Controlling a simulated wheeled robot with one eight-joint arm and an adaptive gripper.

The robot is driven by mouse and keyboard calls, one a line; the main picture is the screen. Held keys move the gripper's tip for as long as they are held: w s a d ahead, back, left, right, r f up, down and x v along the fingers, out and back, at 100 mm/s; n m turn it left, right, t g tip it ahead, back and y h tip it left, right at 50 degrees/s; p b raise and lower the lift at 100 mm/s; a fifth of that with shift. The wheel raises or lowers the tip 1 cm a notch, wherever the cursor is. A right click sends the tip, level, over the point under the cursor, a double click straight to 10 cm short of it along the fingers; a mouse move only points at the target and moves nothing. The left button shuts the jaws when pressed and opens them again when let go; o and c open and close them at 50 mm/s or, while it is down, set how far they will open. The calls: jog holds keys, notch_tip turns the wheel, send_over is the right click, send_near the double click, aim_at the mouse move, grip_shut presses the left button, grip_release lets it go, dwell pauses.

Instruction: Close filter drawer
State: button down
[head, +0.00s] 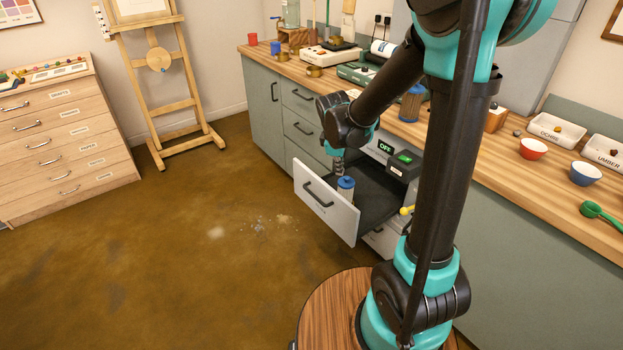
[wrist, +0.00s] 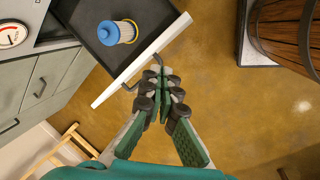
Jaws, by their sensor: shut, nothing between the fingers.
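The filter drawer (head: 325,208) is pulled out of the counter, its pale front and dark handle facing outward. The wrist view also shows the drawer front (wrist: 112,90) and its handle (wrist: 143,72). A blue-capped filter (head: 346,188) stands inside the drawer; it also shows in the wrist view (wrist: 118,32). My gripper (head: 338,168) is above the drawer front in the head view. In the wrist view, my gripper's fingertips (wrist: 163,76) are together, empty, close to the handle; I cannot tell whether they touch it.
A small panel reading OFF (head: 386,146) is beside the drawer opening. Bowls and labelled trays stand on the wooden counter (head: 480,150). A wooden barrel (wrist: 285,35) is at upper right in the wrist view.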

jog(key=w+a+f+n+h, duration=0.1)
jog(key=w+a+f+n, duration=0.2)
jog(key=w+a+n, duration=0.4)
jog(key=n+h, duration=0.1)
jog(key=n, duration=0.3)
send_near(316, 185)
notch_tip(316, 185, down, 4)
jog(key=shift+w, duration=0.1)
jog(key=shift+w+d, duration=0.4)
jog(key=shift+d, duration=0.2)
jog(key=shift+d, duration=0.1)
jog(key=w+d, duration=1.4)
jog(key=d, duration=0.5)
jog(key=shift+d, duration=0.2)
jog(key=shift+w, duration=0.15)
